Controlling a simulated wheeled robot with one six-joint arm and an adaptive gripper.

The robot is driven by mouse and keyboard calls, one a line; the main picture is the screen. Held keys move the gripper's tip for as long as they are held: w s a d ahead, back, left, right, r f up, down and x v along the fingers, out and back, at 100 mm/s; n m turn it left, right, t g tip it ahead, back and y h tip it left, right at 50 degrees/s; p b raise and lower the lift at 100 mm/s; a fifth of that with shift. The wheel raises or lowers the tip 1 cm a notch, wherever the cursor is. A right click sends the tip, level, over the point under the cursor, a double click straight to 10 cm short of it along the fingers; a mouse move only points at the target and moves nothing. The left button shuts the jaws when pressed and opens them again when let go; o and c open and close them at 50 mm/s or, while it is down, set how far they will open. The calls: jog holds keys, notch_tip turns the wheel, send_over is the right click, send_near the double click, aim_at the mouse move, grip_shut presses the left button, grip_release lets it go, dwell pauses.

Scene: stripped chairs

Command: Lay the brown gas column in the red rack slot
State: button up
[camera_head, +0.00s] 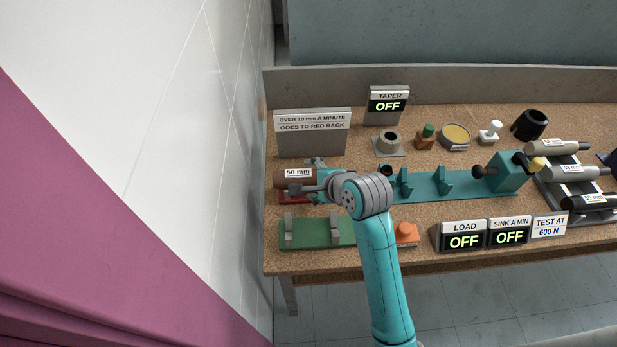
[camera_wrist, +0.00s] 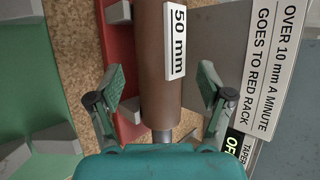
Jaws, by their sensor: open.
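The brown gas column (camera_head: 295,178), labelled "50 mm", lies along the red rack (camera_head: 287,198) at the left of the bench. In the wrist view the brown column (camera_wrist: 156,70) runs between my open fingers, over the red rack (camera_wrist: 122,60). My gripper (camera_wrist: 160,90) has a finger on each side of the column, with a gap visible on both sides. In the head view my gripper (camera_head: 318,178) is at the column's right end and hides part of the rack. Whether the column is fully seated in the slot is hard to tell.
A green rack (camera_head: 318,233) stands empty in front. A sign (camera_head: 313,133) reading "over 10 mm a minute goes to red rack" stands behind. A teal test fixture (camera_head: 460,185) is to the right, with several other columns (camera_head: 577,172) beyond it. The wall is close on the left.

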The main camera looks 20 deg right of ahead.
jog(key=v, duration=0.9)
jog(key=shift+s+r, duration=0.1)
jog(key=shift+s, duration=0.05)
